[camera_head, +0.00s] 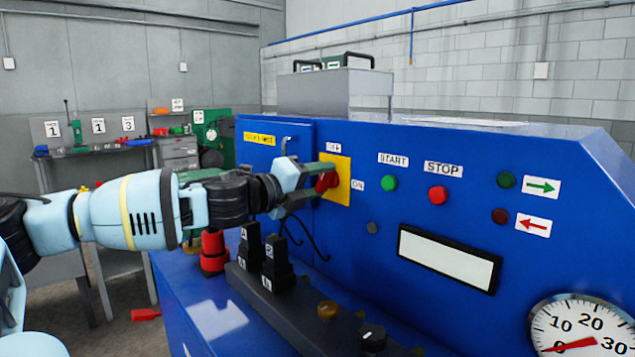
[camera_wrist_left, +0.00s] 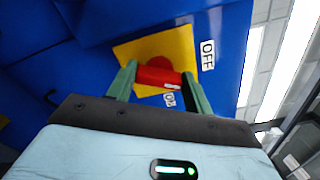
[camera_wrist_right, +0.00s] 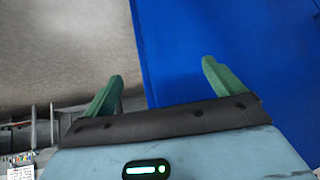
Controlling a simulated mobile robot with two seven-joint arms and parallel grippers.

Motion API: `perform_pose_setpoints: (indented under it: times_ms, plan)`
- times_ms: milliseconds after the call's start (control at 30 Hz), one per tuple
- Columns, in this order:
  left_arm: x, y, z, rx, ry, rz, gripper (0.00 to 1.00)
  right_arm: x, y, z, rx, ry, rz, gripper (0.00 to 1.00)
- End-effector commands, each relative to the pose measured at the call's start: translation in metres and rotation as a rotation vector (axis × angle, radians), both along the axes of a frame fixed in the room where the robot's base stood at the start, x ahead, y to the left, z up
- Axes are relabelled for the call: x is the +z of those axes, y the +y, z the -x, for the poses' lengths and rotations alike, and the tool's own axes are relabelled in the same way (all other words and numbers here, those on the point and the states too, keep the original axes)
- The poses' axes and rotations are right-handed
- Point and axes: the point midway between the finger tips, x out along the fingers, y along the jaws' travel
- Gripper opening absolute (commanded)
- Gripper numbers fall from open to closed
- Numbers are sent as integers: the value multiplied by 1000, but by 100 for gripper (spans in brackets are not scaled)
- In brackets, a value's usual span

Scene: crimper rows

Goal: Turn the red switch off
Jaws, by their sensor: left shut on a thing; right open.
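The red switch (camera_head: 327,181) is a rotary knob on a yellow plate (camera_head: 343,188) on the blue machine panel. An OFF label (camera_head: 333,148) is above the plate and an ON label (camera_head: 358,184) is to its right. My left gripper (camera_head: 308,184) is shut on the red switch. In the left wrist view the red knob (camera_wrist_left: 158,76) sits between both green fingers, which partly hide it; I cannot tell exactly which label it points to. My right gripper (camera_wrist_right: 162,82) is open and empty in the right wrist view, with a blue surface and grey floor beyond it.
Green START (camera_head: 389,183) and red STOP (camera_head: 438,195) buttons sit to the right of the switch. A dark box with black labelled switches (camera_head: 276,265) stands below my left arm, near a red-and-black button (camera_head: 213,252). A gauge (camera_head: 584,325) is lower right.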

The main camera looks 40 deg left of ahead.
Motion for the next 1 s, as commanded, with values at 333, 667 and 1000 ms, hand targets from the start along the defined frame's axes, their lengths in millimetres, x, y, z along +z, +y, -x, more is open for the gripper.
perform_pose_setpoints:
  times_ms: [333,667,1000]
  plan:
    - [-2,0,0,-3,27,299,28,-4,-1,3,3,8,3,94]
    - [-3,0,0,-1,42,470,28,-6,-1,5,5,13,3,94]
    - [-3,0,0,-1,46,523,28,-7,-1,3,5,11,3,94]
